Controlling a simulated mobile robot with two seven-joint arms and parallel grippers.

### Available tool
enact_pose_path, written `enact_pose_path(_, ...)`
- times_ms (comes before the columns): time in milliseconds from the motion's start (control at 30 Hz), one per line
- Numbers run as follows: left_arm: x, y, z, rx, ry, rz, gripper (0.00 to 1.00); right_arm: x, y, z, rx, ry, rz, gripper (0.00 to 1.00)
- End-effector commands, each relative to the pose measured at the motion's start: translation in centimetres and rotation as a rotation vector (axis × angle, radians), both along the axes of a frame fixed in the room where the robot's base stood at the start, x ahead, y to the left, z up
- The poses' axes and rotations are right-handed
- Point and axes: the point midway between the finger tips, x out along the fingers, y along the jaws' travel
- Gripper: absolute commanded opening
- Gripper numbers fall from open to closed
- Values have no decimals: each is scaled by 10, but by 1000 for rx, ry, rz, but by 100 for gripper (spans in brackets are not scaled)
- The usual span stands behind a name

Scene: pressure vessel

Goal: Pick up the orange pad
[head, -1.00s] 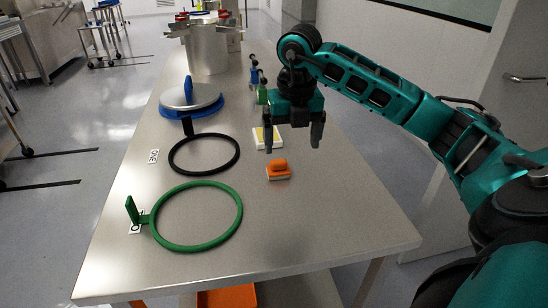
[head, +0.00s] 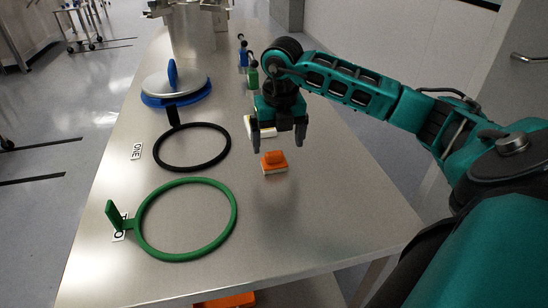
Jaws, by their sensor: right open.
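The orange pad (head: 273,161) has an orange grip on top and a pale underside. It lies flat on the steel table, right of the black ring. My right gripper (head: 277,143) is open, fingers pointing down. In the picture its fingertips show just above the pad, apart from it, with nothing between them. The exact height above the table is hard to tell. My left gripper is not in view.
A white and yellow pad (head: 262,133) lies just behind, partly hidden by the gripper. A black ring (head: 191,147), a green ring (head: 184,220) and a blue-rimmed lid (head: 176,86) lie to the left. Green (head: 252,78) and blue (head: 243,56) handled items stand behind. The table's front right (head: 330,220) is clear.

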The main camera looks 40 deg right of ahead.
Motion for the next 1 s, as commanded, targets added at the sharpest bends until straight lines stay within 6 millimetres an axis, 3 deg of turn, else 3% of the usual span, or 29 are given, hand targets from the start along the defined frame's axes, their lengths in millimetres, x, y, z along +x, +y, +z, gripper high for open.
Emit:
enact_pose_path(400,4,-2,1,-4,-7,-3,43,9,3,-49,0,2,-1,94)
enact_pose_path(667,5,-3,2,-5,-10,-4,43,10,3,-51,0,-1,0,93)
enact_pose_path(1000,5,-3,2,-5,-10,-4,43,10,3,-51,0,0,0,60)
